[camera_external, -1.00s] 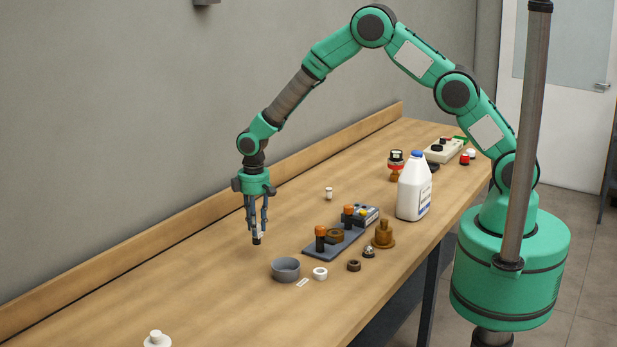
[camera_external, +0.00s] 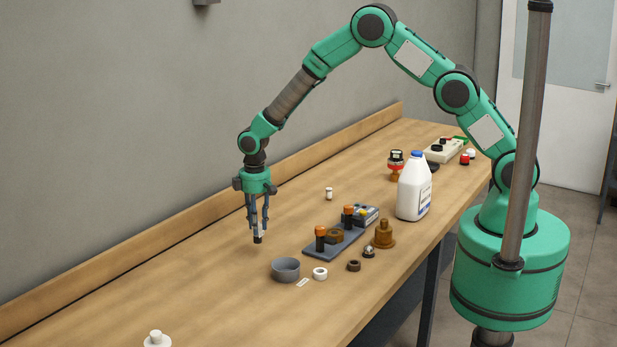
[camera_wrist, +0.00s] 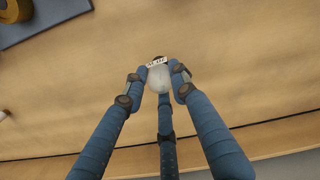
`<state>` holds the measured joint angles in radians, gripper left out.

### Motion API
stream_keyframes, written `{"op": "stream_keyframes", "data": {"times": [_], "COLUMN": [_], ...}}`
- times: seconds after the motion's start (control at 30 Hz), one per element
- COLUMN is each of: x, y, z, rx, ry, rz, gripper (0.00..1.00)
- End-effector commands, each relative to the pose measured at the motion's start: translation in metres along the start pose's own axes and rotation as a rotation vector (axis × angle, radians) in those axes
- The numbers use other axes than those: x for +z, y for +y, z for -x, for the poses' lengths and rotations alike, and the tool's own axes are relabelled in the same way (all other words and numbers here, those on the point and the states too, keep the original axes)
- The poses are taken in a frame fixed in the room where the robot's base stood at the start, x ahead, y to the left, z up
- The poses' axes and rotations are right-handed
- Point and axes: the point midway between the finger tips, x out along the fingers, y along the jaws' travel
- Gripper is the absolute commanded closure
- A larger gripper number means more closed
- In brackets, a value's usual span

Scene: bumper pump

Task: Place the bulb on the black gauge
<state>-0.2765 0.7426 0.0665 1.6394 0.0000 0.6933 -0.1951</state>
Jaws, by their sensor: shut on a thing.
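My gripper (camera_external: 258,228) is shut on a small whitish, translucent piece with a dark end, held above the bare table left of the grey bowl. In the wrist view the held piece (camera_wrist: 159,80) sits between the blue fingers (camera_wrist: 158,72), with a small printed label near its dark end. It looks like the bulb, but the fingers hide part of it. I cannot tell for sure which thing is the black gauge; a small dark round device with a pale face (camera_external: 396,156) stands on a red and brown base at the back.
A grey bowl (camera_external: 286,272), a white ring (camera_external: 320,273) and a dark ring (camera_external: 354,265) stand near the front. A grey plate (camera_external: 325,248) bears orange-topped black posts. Behind are a brown stepped piece (camera_external: 384,235) and a white jug (camera_external: 413,190). The table's left part is mostly clear.

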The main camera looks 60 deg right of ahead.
Motion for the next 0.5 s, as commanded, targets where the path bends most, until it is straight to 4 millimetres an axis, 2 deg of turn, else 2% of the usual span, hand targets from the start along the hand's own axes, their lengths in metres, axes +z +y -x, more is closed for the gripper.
{"op": "stream_keyframes", "data": {"times": [0.17,0.27,0.5], "x": [0.008,0.015,0.045], "y": [0.029,0.055,0.132], "z": [0.006,0.011,0.025], "rx": [0.000,0.000,0.000], "ry": [0.000,0.000,-0.001], "rz": [-0.021,-0.037,-0.087], "gripper": [0.96,0.96,0.96]}}
